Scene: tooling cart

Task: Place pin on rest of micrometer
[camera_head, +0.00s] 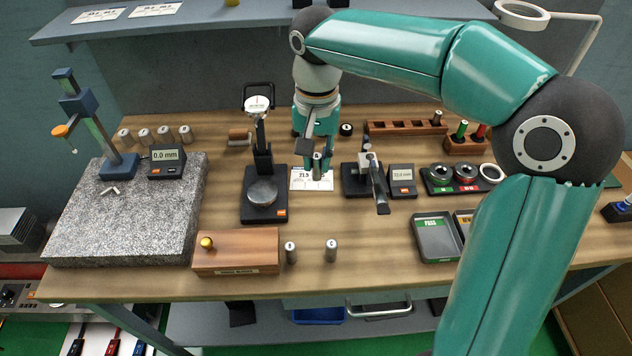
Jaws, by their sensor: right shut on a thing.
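My right gripper (318,156) hangs over the middle of the bench, shut on a small grey metal pin (317,166). The pin looks roughly upright, in front of a white printed card (311,183); its height above the card is hard to tell. The micrometer (366,168) stands on a dark base just right of the gripper, apart from the pin, with a display (401,175) beside it. Its rest is too small to make out clearly. My left gripper is not in view.
A dial gauge stand (263,192) is left of the gripper. A granite plate (110,225) fills the left. Several pins (144,136) stand at the back; two more (331,250) stand in front near a wooden block (235,262). A PASS tray (436,240) and ring gauges (465,174) lie right.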

